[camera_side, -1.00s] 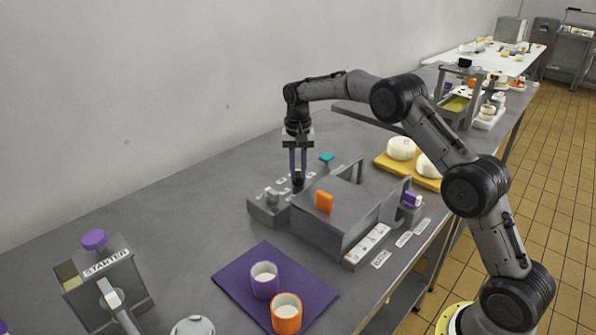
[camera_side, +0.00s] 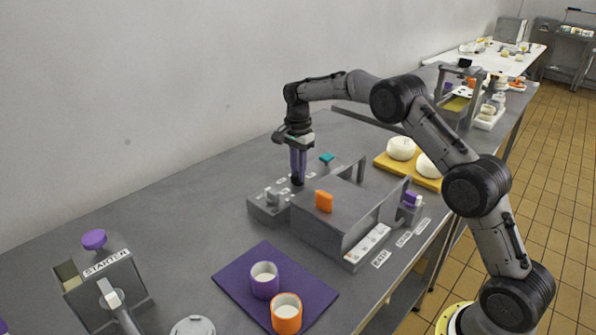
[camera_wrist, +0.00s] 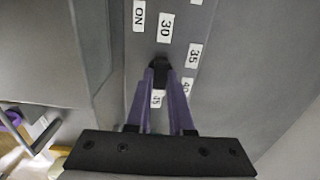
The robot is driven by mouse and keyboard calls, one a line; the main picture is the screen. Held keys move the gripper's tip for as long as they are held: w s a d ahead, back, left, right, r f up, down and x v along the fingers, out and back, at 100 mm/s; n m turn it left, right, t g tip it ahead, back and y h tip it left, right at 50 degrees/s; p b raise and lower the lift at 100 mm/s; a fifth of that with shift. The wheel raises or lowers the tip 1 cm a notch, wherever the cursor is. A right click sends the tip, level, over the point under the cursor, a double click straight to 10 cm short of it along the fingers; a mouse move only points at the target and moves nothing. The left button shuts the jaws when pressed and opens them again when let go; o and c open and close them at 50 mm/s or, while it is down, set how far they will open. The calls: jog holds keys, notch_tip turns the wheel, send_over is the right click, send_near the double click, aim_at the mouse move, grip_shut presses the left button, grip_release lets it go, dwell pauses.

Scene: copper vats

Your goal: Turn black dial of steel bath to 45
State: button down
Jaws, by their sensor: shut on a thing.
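The steel bath (camera_side: 325,228) is a grey box on the table, with a lower control panel (camera_side: 262,210) on its left side in the side view. My gripper (camera_side: 297,176) points down over that panel, its purple fingers shut on the black dial (camera_wrist: 160,70). In the wrist view the fingers (camera_wrist: 161,82) close around the dial. Labels ring it: 30 (camera_wrist: 165,27) above, 35 (camera_wrist: 194,55) at right, 40 (camera_wrist: 186,87) lower right, and one that seems to read 45 (camera_wrist: 157,98) between the fingers. The dial's pointer cannot be made out.
An ON label (camera_wrist: 139,15) and a grey switch (camera_side: 272,197) are on the panel. An orange knob (camera_side: 324,201) stands on the bath and a teal one (camera_side: 327,158) behind. A purple mat (camera_side: 232,277) with two cups is in front. White rounds lie on a yellow board (camera_side: 383,164).

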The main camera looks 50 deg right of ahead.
jog(key=shift+r, duration=0.1)
dwell(0.3)
jog(key=c, duration=0.8)
grip_release()
notch_tip(320, 180, up, 14)
jog(key=shift+a, duration=0.1)
